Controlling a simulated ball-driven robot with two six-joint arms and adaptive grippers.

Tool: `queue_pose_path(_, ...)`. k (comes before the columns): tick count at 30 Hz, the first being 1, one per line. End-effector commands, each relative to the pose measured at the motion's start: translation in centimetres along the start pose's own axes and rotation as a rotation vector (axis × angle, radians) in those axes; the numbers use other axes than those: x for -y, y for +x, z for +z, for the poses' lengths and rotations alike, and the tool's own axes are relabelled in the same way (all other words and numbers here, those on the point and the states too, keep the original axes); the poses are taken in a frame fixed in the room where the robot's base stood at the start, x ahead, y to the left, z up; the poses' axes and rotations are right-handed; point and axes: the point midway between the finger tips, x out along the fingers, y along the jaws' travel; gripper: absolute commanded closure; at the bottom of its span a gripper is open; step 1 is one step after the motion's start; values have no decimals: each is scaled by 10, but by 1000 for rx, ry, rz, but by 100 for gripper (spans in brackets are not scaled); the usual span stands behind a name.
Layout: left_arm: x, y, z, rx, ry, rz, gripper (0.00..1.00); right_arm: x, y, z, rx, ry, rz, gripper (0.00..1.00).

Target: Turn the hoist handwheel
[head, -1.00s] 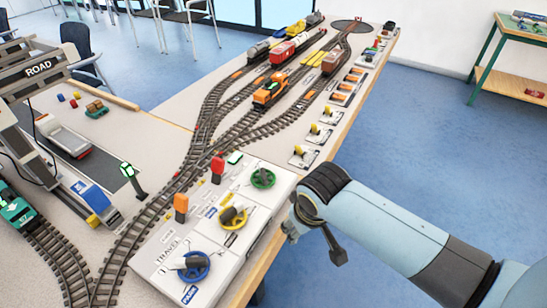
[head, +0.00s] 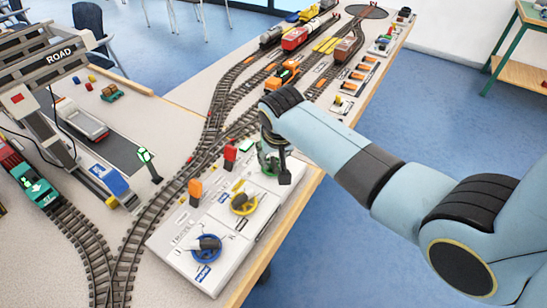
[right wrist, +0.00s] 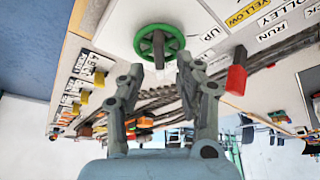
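The white control panel (head: 211,265) carries three handwheels. The green handwheel (right wrist: 158,42) sits by the UP label and shows whole in the right wrist view, with a dark grip across its middle. In the head view my right gripper (head: 274,163) covers most of it. My right gripper is open, its two fingers (right wrist: 160,68) apart with the green wheel just beyond the tips; I see no clear contact. The yellow handwheel (head: 243,204) and the blue handwheel (head: 206,248), by the TRAVEL label, stand nearer. My left gripper is out of view.
A red lever (head: 230,153) and an orange lever (head: 195,188) stand along the panel's left side. Model tracks (head: 152,213) with trains run left of and beyond the panel. The table's right edge drops to open blue floor (head: 390,140).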

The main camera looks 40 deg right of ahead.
Motion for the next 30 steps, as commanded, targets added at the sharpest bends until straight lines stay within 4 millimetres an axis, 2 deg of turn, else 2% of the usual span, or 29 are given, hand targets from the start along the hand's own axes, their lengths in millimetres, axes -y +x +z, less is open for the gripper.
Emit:
queue_pose_path(3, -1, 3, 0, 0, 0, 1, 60, 0, 15, 0, 0, 0, 0, 65)
queue_pose_path(6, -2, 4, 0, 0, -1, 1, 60, 0, 22, 0, 1, -1, 1, 65)
queue_pose_path(15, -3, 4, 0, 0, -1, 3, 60, 0, 24, 0, -1, -1, 0, 65)
queue_pose_path(23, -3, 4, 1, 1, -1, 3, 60, 0, 23, 0, -1, -1, 0, 98)
queue_pose_path(30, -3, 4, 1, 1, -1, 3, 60, 0, 23, 0, 0, -2, -1, 100)
